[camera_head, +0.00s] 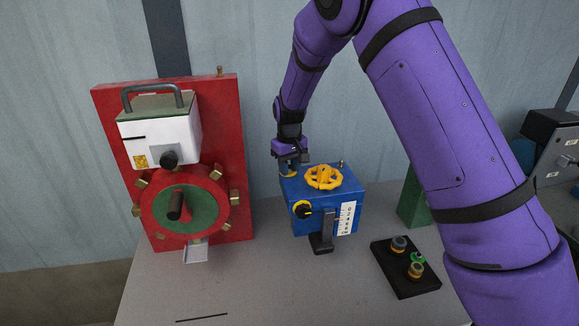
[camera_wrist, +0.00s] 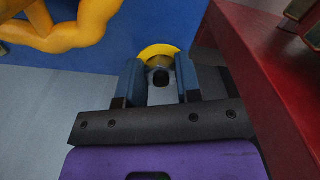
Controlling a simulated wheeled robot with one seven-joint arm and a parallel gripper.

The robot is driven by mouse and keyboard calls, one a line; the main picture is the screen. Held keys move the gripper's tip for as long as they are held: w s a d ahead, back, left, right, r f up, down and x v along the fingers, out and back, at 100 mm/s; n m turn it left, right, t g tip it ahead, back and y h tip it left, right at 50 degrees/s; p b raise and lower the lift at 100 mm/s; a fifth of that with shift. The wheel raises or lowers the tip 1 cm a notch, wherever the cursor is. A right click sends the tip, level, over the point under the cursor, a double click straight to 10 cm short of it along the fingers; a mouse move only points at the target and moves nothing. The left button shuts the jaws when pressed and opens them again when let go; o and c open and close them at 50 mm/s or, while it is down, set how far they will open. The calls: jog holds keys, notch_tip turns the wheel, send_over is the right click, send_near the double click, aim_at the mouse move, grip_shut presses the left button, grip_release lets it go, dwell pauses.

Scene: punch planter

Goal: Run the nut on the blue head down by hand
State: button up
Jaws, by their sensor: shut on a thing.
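The blue head (camera_head: 330,210) is a blue box on the table, with a yellow handwheel (camera_head: 323,177) on top and a black lever at its front. My gripper (camera_head: 291,170) is at the box's back left top corner, pointing down. In the wrist view my gripper (camera_wrist: 160,83) has its two blue-grey fingers around a small dark round piece, likely the nut (camera_wrist: 160,77), with a yellow ring (camera_wrist: 158,52) behind it on the blue surface (camera_wrist: 140,30). The nut is mostly hidden in the head view.
A red panel (camera_head: 215,110) with a white box and a red-green wheel stands close on the left. A black tray (camera_head: 405,282) with small round parts lies at the front right. A green block (camera_head: 412,200) stands behind it. The table's front middle is mostly clear.

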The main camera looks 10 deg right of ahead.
jog(key=shift+a+m, duration=0.1)
jog(key=shift+m, duration=1.5)
jog(key=o, duration=0.9)
notch_tip(320, 180, up, 11)
jog(key=shift+f, duration=0.1)
notch_tip(320, 180, up, 11)
jog(key=shift+f, duration=0.1)
